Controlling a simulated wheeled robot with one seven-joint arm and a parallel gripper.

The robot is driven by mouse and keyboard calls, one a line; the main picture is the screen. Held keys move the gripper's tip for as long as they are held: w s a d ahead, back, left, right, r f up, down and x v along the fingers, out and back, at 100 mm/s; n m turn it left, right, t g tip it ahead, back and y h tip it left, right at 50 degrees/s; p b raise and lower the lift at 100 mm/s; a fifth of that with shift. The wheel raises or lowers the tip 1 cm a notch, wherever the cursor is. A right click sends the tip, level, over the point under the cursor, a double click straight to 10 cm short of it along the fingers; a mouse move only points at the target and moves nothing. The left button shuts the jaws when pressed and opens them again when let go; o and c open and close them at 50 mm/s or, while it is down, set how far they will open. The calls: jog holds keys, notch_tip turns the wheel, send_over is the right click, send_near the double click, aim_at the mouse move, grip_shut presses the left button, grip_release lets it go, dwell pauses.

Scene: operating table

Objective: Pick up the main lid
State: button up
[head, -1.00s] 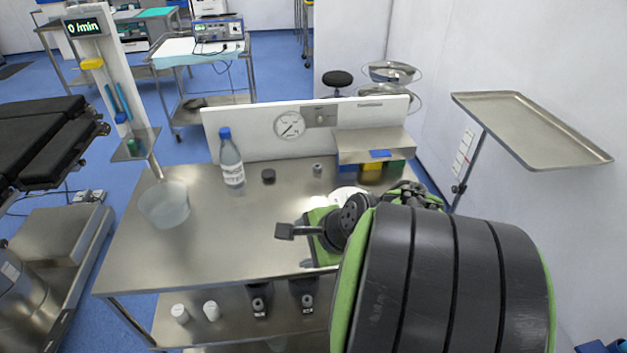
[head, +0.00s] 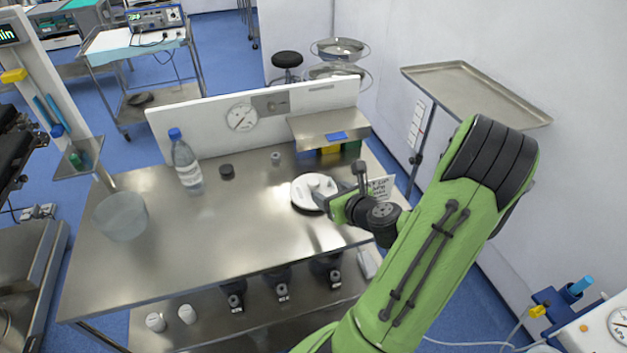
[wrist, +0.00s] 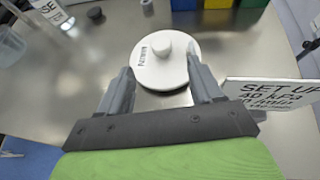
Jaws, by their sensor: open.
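The main lid (wrist: 150,73) is a white disc with a round knob and the word MAIN on it. It lies on the steel table, and in the head view (head: 305,196) it is partly covered by my gripper. My gripper (wrist: 160,78) is open, with its two grey fingers pointing at the lid's near edge, one to each side, and nothing held between them. In the head view my gripper (head: 340,195) is low over the table at the lid's right. I cannot tell whether a finger touches the lid.
A white card with printed settings (wrist: 272,92) stands close to the right finger. A bottle (head: 186,162), a black cap (head: 227,171), a small grey piece (head: 275,157) and a clear bowl (head: 122,217) stand on the table. A steel shelf (head: 325,126) is behind. The table's front middle is clear.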

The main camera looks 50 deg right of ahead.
aim_at(314, 182)
jog(key=b+x, duration=0.2)
jog(key=x, duration=0.8)
jog(key=shift+w+d, duration=0.15)
jog(key=shift+r, duration=0.15)
jog(key=shift+c, duration=0.6)
jog(key=c, duration=1)
